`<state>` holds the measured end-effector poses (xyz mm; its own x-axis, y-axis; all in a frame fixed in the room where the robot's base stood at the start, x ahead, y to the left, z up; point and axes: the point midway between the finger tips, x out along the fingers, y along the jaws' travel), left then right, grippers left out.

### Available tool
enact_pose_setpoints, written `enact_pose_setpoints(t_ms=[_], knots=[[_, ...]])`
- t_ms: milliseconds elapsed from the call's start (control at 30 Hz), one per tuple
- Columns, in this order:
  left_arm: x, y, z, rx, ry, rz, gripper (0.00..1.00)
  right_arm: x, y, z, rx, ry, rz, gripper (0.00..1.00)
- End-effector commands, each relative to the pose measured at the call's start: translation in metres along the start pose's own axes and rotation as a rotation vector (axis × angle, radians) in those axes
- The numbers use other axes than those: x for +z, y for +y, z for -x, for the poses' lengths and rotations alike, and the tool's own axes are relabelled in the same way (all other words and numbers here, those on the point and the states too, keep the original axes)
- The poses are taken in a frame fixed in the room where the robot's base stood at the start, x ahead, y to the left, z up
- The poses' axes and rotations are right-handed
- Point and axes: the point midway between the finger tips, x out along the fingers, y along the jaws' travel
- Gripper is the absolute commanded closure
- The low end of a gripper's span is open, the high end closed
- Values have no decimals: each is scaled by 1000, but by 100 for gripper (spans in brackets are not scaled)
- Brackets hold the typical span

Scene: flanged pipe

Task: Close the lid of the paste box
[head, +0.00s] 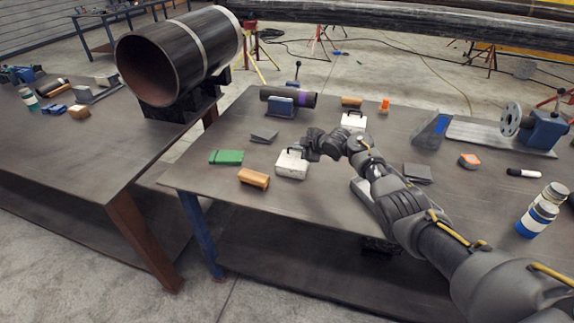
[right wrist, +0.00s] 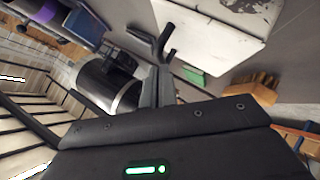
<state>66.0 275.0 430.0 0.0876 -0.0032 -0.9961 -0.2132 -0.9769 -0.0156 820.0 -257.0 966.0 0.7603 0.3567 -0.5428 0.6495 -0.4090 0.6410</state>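I cannot tell from looks alone which is the paste box. The nearer box looks shut in the head view, but its lid is small there. My right gripper (head: 306,150) is at the right side of the nearer box, close to its upper edge. In the right wrist view a white box surface (right wrist: 215,32) lies just beyond the dark fingertips (right wrist: 171,40), which stand apart with nothing between them. Contact is unclear. My left gripper is out of view.
A green block (head: 226,157) and a brown block (head: 254,178) lie left of and before the nearer box. Grey plates (head: 264,136), an orange item (head: 469,160) and bottles (head: 538,218) are spread about.

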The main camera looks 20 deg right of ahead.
Motion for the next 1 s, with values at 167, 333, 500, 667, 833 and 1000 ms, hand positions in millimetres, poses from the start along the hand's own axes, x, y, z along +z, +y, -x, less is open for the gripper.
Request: enact_pose_setpoints(t_ms=[167,333,500,667,833,1000], knots=[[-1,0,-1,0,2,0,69,2,0,0,1,-2,-1,100],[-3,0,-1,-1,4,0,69,2,0,0,2,-2,-1,100],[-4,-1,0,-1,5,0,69,2,1,0,2,-2,-1,100],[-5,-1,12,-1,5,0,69,-6,4,6,1,0,1,100],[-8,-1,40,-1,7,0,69,-28,10,18,-3,5,5,100],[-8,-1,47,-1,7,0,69,-33,8,32,-2,7,8,100]])
